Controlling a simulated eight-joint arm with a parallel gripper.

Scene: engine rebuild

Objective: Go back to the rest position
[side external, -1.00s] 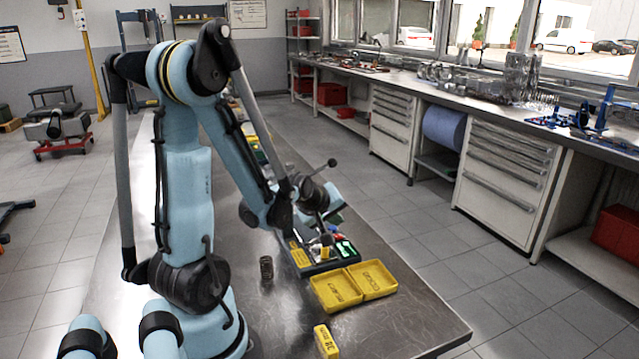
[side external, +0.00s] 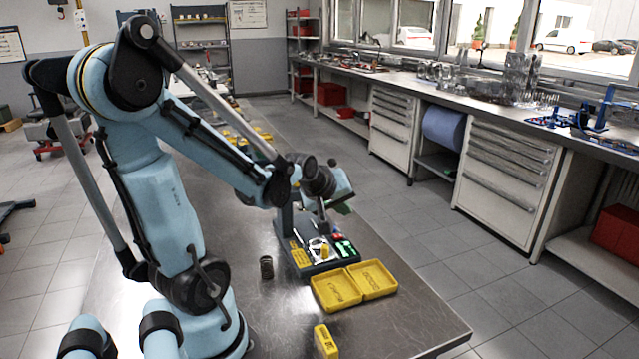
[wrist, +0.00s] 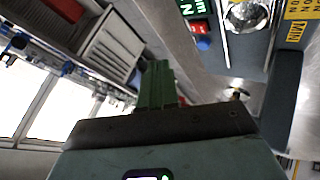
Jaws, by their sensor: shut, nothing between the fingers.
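My gripper (side external: 343,208) is raised above the steel bench in the side external view, beyond and above the dark parts tray. Its green fingers (wrist: 156,84) are together in the wrist view, with nothing held between them. The wrist view looks across the bench edge toward the drawers and window, tilted sideways.
A dark tray (side external: 312,270) with yellow, green and red items sits on the bench (side external: 400,325). An open yellow case (side external: 336,292), a dark coil spring (side external: 266,267) and a small yellow box (side external: 325,342) lie nearby. The front right bench is clear.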

